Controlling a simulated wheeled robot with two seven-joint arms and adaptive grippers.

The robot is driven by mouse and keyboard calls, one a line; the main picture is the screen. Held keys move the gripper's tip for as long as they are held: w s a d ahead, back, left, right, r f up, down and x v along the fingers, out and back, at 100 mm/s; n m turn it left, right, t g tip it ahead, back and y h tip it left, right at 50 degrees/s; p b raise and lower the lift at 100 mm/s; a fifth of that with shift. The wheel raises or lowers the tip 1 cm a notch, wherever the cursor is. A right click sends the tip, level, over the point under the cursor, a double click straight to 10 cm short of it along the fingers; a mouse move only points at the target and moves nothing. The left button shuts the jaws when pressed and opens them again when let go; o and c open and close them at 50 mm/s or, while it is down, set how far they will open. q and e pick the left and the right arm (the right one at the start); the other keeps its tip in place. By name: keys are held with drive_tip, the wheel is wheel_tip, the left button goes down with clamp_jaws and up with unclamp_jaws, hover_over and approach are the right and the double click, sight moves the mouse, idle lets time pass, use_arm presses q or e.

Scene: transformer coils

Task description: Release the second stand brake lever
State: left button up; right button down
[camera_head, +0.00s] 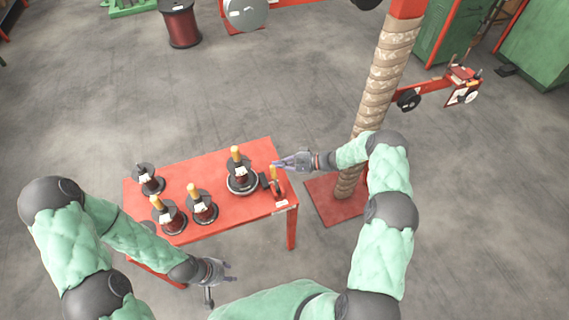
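A red table (222,160) carries several dark coils on spindles. A coil with a yellow-topped spindle (239,176) stands near its right end. My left gripper (222,283) is open and empty, low in front of the table.
Coils with yellow tops (202,208) and (168,216) stand near the table's front, and a darker coil (148,180) at its left. A wrapped column (380,90) on a red base (325,205) stands to the right.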

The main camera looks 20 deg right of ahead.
sight(275, 178)
drive_tip(key=shift+s+a+r, duration=0.1)
drive_tip(key=shift+s+r, duration=0.2)
drive_tip(key=shift+s, duration=0.25)
drive_tip(key=shift+s+a+r, duration=0.1)
drive_tip(key=shift+s+r, duration=0.2)
drive_tip(key=shift+s, duration=0.2)
